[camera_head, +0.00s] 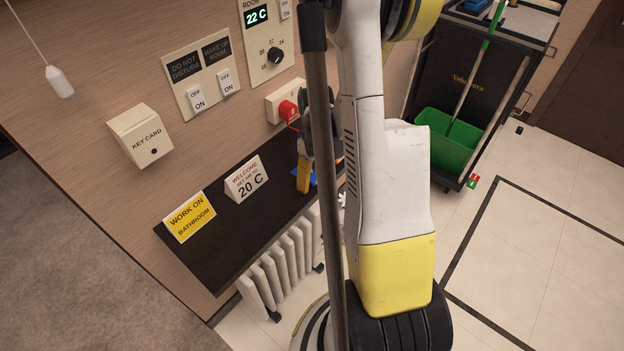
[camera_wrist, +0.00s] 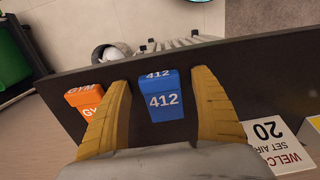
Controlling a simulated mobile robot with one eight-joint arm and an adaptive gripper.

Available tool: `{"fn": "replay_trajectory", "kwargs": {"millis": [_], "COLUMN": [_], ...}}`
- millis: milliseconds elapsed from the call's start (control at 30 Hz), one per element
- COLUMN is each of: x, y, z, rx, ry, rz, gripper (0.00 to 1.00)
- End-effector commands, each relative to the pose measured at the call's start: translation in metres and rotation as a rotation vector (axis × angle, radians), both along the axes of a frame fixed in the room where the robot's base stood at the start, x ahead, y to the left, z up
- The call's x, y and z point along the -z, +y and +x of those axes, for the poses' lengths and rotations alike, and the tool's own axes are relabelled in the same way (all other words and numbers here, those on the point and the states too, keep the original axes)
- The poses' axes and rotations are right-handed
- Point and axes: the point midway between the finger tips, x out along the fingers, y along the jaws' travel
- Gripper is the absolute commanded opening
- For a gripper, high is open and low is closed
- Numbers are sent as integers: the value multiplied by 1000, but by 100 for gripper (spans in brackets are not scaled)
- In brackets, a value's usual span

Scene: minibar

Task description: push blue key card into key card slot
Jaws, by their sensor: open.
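The blue key card (camera_wrist: 161,99), marked 412, stands on the dark shelf (camera_wrist: 70,74) in the wrist view. My gripper (camera_wrist: 163,82) is open, with its two yellow fingers on either side of the blue card and visible gaps to it. In the head view my gripper (camera_head: 304,176) hangs over the shelf (camera_head: 240,240), and only a sliver of blue shows beside it. The white key card box (camera_head: 141,136) is on the wall at the left of the head view. Its slot opening cannot be made out.
An orange GYM card (camera_wrist: 85,101) stands just left of the left finger. A welcome sign (camera_head: 246,179) and a yellow bathroom sign (camera_head: 189,216) stand on the shelf. A red plug or switch (camera_head: 288,110) sticks out from the wall near my gripper. A white radiator (camera_head: 283,262) is below.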

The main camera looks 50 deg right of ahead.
Motion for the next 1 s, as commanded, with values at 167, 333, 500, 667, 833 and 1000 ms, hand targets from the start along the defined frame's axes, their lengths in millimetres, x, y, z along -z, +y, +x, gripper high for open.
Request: {"fn": "replay_trajectory", "kwargs": {"millis": [167, 333, 500, 667, 833, 1000], "x": [-2, -2, -2, -2, -13, -42], "y": [0, 0, 0, 0, 0, 0], "z": [0, 0, 0, 0, 0, 0], "rx": [0, 0, 0, 0, 0, 0], "ry": [0, 0, 0, 0, 0, 0], "rz": [0, 0, 0, 0, 0, 0], "gripper": [66, 30, 30, 30, 30, 30]}}
